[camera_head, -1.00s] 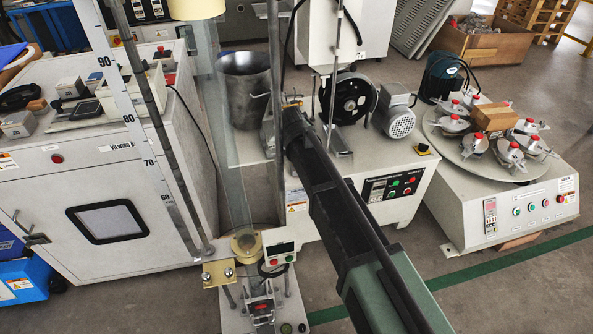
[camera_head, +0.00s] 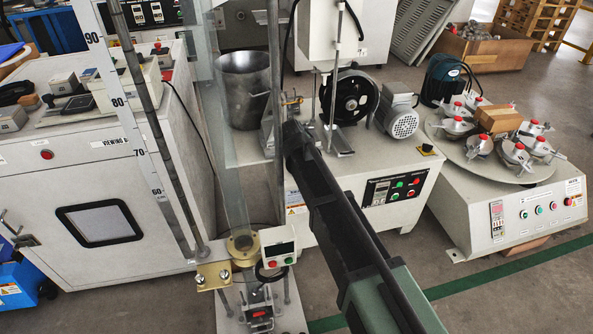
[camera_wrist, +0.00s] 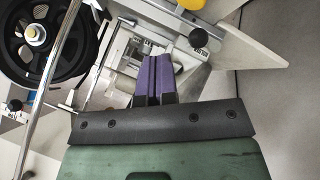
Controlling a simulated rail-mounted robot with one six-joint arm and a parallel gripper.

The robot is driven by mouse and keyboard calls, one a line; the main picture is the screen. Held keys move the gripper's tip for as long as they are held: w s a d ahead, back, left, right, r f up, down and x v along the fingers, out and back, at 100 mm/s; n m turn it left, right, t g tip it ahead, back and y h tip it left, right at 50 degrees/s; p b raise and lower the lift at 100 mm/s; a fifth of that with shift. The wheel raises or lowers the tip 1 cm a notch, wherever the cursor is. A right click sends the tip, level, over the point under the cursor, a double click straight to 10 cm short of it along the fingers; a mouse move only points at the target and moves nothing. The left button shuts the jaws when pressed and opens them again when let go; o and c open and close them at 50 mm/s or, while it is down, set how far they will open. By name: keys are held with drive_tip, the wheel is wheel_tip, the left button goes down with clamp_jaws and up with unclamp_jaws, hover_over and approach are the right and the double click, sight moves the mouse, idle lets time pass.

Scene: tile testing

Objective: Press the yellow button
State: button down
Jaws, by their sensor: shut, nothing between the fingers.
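A small yellow piece (camera_head: 425,149) with a dark centre sits at the right end of the white machine's top in the head view. I cannot tell whether it is a button. In the wrist view a rounded yellow part (camera_wrist: 191,4) is cut off by the top edge, above and right of my fingers. I cannot tell whether it is the same thing. My gripper (camera_wrist: 154,78) is shut and empty; its two purple fingers lie side by side over a light metal fixture. In the head view my gripper (camera_head: 290,133) is in front of the machine, left of its black wheel; its fingertips are unclear.
The black wheel (camera_head: 350,97) and a grey motor (camera_head: 398,112) stand on the machine. A control panel (camera_head: 396,188) with green and red buttons is on its front. A metal drum (camera_head: 244,88) and upright rods stand left of my gripper. A turntable machine (camera_head: 525,215) is on the right.

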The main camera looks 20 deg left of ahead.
drive_tip(key=shift+f+b, duration=1)
drive_tip(key=shift+f, duration=0.6)
idle(0.6)
drive_tip(key=shift+f+b, duration=0.4)
drive_tip(key=shift+f+b, duration=0.6)
idle(0.5)
drive_tip(key=shift+r, duration=0.1)
drive_tip(key=shift+r+p, duration=0.9)
drive_tip(key=shift+p, duration=0.1)
wheel_tip(320, 180, up, 5)
drive_tip(key=p, duration=0.5)
drive_tip(key=shift+r, duration=0.15)
